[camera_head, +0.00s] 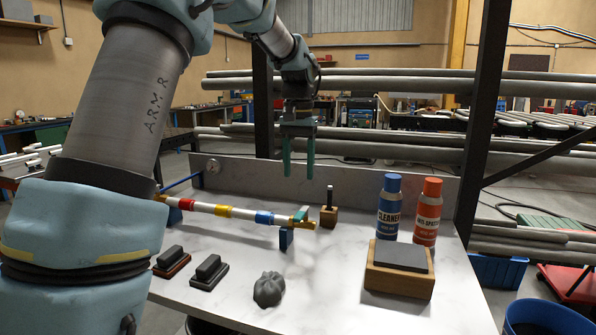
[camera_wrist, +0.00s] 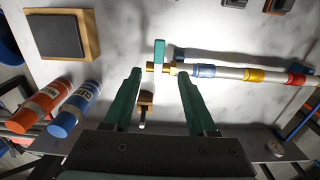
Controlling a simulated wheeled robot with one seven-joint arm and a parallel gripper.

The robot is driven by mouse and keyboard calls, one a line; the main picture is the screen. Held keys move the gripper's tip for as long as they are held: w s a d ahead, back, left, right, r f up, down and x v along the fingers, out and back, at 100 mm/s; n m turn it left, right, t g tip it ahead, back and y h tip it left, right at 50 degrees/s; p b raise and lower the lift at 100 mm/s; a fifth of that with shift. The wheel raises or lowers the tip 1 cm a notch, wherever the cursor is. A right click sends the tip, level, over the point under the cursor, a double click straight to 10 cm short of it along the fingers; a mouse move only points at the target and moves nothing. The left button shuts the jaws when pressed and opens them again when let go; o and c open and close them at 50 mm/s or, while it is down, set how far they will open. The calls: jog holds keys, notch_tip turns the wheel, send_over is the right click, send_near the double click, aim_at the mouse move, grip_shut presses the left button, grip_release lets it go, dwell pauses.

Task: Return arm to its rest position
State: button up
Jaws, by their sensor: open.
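My gripper (camera_head: 299,160) has two green fingers that point down above the back part of the white marble-look table (camera_head: 330,275). The fingers are apart with nothing between them. In the wrist view the gripper (camera_wrist: 160,85) shows the same two spread fingers. A small wooden block with a dark upright peg (camera_head: 329,207) stands on the table below and right of the fingers. A white pipe with red, yellow and blue bands (camera_head: 243,213) lies across blue supports, with a brass valve and a green handle (camera_head: 301,215) at its right end. My gripper is clear of both.
A blue cleaner can (camera_head: 389,207) and an orange spray can (camera_head: 428,212) stand at the right. A wooden block with a grey pad (camera_head: 400,268), a grey cloth lump (camera_head: 269,289) and two dark brushes (camera_head: 209,271) sit toward the front. Dark posts (camera_head: 484,120) frame the table.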

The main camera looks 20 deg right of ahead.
jog(key=shift+a, duration=0.1)
jog(key=s+a+f+n, duration=0.2)
jog(key=s+a+f, duration=0.2)
jog(key=a, duration=0.5)
jog(key=s+a+f+n+t, duration=0.1)
jog(key=s+a+f+n, duration=0.1)
jog(key=s+a+f, duration=0.3)
jog(key=s+a+f+n, duration=0.2)
jog(key=s+a+f, duration=0.3)
jog(key=a, duration=0.9)
jog(key=shift+s+t, duration=0.3)
jog(key=shift+s, duration=0.15)
